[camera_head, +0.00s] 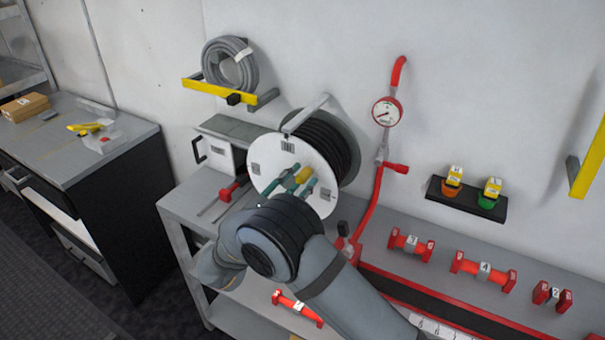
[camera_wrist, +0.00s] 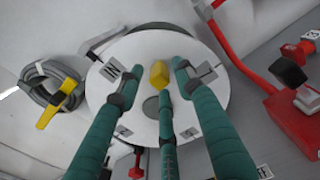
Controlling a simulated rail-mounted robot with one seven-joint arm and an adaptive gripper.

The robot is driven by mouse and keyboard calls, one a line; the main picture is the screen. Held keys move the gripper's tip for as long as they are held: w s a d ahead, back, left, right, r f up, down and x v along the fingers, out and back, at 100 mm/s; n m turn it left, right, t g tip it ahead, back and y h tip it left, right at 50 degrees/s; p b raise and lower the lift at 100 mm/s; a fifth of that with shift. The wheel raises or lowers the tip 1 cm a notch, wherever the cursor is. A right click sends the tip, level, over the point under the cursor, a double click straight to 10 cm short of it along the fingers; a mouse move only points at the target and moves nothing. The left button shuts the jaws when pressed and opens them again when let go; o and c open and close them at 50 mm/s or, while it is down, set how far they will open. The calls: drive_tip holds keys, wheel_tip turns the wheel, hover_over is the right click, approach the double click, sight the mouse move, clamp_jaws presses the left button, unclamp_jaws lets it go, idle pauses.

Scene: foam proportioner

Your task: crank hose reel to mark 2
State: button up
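The hose reel has a white round face (camera_head: 266,160) with black hose (camera_head: 328,140) wound behind it, mounted above the grey bench. My gripper (camera_head: 294,183) has three teal fingers and is in front of the face. In the wrist view the fingertips (camera_wrist: 158,82) are spread around the knob, with gaps visible between them and it. My arm hides the lower part of the reel.
A red pipe with a gauge (camera_head: 387,111) rises just right of the reel. A coiled grey hose (camera_head: 230,65) hangs on a yellow bracket at upper left. Red numbered fittings (camera_head: 410,243) lie on the bench (camera_head: 181,205) to the right. A small shelf (camera_head: 466,200) holds two yellow-topped items.

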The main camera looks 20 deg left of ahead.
drive_tip(key=shift+x, duration=1.1)
drive_tip(key=shift+c, duration=1.1)
clamp_jaws()
